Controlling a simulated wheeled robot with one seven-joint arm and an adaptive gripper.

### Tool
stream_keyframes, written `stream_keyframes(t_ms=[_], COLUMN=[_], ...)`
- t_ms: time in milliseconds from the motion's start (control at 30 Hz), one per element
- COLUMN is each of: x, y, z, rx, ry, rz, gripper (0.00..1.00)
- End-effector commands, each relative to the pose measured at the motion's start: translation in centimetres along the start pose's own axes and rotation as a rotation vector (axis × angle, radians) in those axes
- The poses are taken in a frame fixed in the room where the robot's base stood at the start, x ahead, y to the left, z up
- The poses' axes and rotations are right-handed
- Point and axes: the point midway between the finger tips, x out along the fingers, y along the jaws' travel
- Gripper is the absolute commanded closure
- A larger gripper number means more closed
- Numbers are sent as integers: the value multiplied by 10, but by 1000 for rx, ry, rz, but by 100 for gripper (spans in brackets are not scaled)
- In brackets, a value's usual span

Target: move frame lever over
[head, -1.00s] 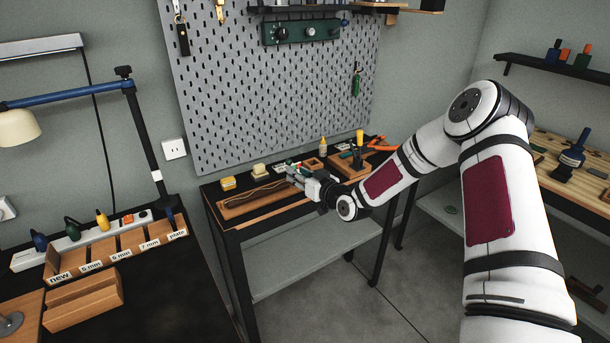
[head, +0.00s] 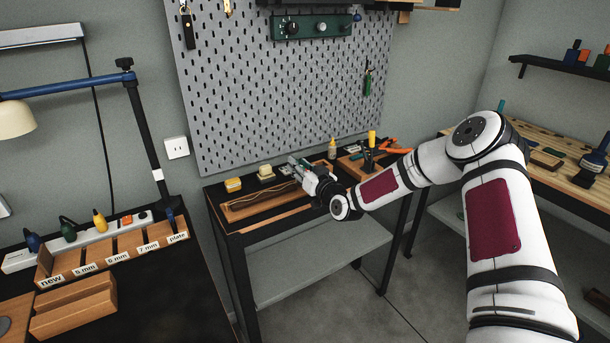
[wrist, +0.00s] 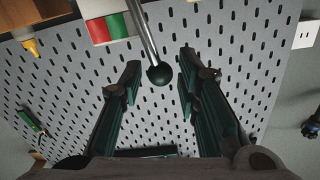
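In the wrist view the lever (wrist: 147,37) is a bright metal rod with a dark ball knob (wrist: 159,75) at its end. It slants down from a block with red, green and white faces (wrist: 108,28). My gripper (wrist: 159,62) is open, with one dark green finger on each side of the knob. Gaps show between the knob and both fingers, so no contact is visible. In the head view my gripper (head: 297,164) is over the back of the black bench (head: 222,216). The lever cannot be made out there.
A wooden tray (head: 243,212) and yellow blocks (head: 233,185) lie left of my gripper. A small bottle (head: 332,149) and a wooden tool holder (head: 350,166) stand to its right. A grey pegboard (head: 280,100) rises behind the bench. Another table with labelled bins (head: 108,250) is at the left.

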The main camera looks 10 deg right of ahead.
Motion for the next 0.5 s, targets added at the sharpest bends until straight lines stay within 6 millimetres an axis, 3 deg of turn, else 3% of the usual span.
stream_keyframes(t_ms=[33, 100, 133, 500], x=[0, -1, -1, -1], y=[0, 0, 0, 5], z=[1, 0, 0, -2], rx=[0, 0, 0, -2], ry=[-1, 0, 0, 3], rz=[0, 0, 0, 0], gripper=[79, 95, 96, 96])
